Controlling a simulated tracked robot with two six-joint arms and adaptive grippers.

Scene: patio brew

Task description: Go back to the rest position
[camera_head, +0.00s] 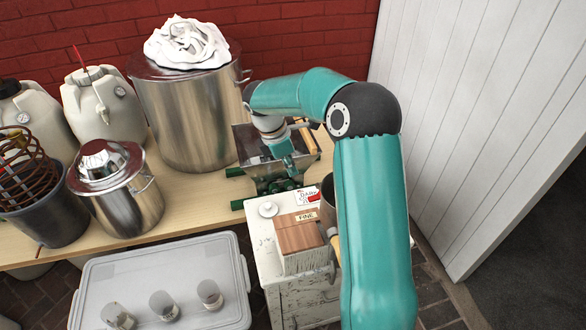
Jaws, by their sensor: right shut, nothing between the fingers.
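My right gripper (289,166) hangs at the end of my teal arm, over the metal hopper (247,148) of the green-framed mill (270,183). Its fingers are shut with nothing held. They are small and partly lost against the mill, so I cannot tell whether they touch it. My right arm rises from the bottom right, bends at a dark elbow and reaches left to the mill. My left gripper is not in view.
A large steel pot (190,120) with white cloth stands left of the hopper. A smaller lidded pot (120,195) is further left. A white cabinet (287,270) carries a wooden box (299,236). A grey lidded crate (210,258) bears several small cups. A white plank wall (460,120) is at right.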

